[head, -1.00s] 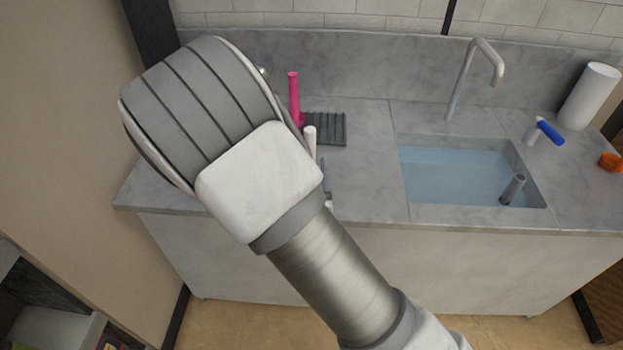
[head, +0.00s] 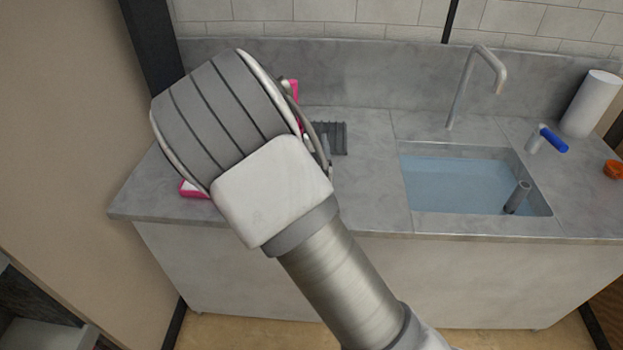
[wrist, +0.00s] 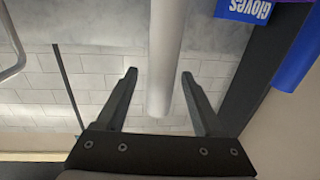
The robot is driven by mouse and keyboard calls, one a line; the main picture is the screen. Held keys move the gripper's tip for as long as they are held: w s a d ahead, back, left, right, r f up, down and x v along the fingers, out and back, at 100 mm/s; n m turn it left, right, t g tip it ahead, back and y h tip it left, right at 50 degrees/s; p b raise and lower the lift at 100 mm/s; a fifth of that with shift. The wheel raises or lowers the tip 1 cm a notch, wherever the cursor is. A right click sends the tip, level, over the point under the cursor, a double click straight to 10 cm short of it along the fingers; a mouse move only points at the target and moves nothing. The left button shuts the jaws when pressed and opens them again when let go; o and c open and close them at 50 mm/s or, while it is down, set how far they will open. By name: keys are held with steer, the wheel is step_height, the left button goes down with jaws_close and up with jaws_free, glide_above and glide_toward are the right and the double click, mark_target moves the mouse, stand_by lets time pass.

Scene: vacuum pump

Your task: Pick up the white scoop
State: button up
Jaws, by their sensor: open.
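A white upright cylinder (wrist: 165,35) shows in the wrist view; it looks like the handle of the white scoop, but its scoop end is out of view. My gripper (wrist: 158,74) is open, with one black finger on each side of this cylinder in the picture. No contact shows, and I cannot tell how deep the cylinder lies between the fingers. In the head view my arm hides the gripper and the white scoop.
A pink item (head: 192,189) and an upright pink piece (head: 294,91) flank my wrist. A dark ribbed mat (head: 332,139), a sink (head: 459,182) with a tap (head: 462,85), and a paper roll (head: 591,103) lie rightward. The wrist view shows a gloves box (wrist: 245,9) and a blue cylinder (wrist: 299,58).

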steer(key=shift+w+a, duration=0.1)
steer(key=shift+w, duration=1.05)
jaws_close()
stand_by(0.5)
